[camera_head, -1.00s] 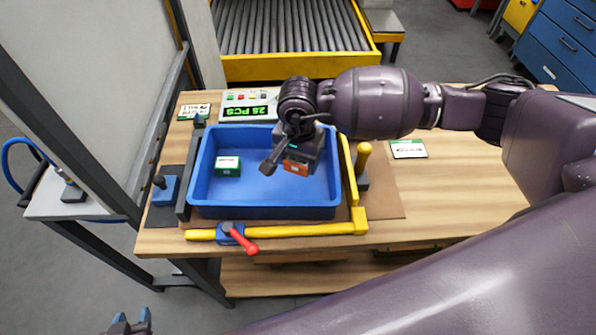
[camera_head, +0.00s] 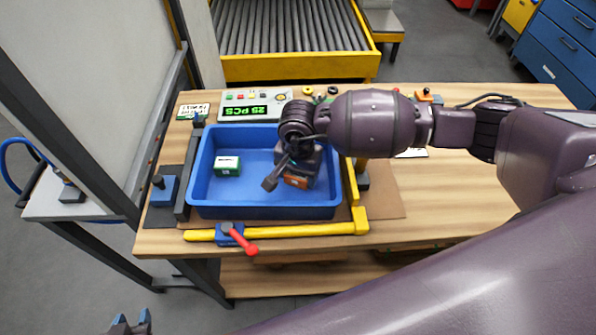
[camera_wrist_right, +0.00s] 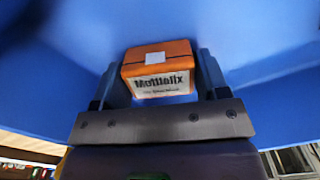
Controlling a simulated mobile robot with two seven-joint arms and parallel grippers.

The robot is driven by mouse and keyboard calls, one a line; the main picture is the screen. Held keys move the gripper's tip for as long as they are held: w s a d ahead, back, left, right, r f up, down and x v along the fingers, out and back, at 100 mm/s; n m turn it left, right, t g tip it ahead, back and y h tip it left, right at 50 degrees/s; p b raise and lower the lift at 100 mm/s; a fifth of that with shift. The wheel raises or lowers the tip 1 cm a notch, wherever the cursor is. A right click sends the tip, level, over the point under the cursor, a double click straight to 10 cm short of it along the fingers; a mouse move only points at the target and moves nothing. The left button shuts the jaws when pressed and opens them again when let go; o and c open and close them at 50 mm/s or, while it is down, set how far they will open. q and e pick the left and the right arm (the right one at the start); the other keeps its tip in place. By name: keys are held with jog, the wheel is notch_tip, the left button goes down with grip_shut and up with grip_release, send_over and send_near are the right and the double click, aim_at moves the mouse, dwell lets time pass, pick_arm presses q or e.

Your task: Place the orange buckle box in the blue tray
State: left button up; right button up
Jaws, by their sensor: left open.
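The orange buckle box (camera_head: 296,181) is inside the blue tray (camera_head: 265,211), toward its right side. My right gripper (camera_head: 300,170) reaches down over it. Whether the box touches the floor cannot be told. My left gripper (camera_head: 130,323) is open and empty at the bottom left, away from the table.
Yellow clamp bars (camera_head: 300,231) with a red handle (camera_head: 240,240) run along the tray's front and right. A counter panel (camera_head: 255,107) stands behind it. The wooden table (camera_head: 455,190) is mostly clear at right.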

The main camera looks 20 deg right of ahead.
jog(key=o, duration=0.3)
jog(key=shift+o, duration=0.2)
jog(key=shift+r, duration=0.25)
notch_tip(320, 180, up, 12)
jog(key=shift+s+f, duration=0.1)
jog(key=shift+f, duration=0.05)
dwell(0.6)
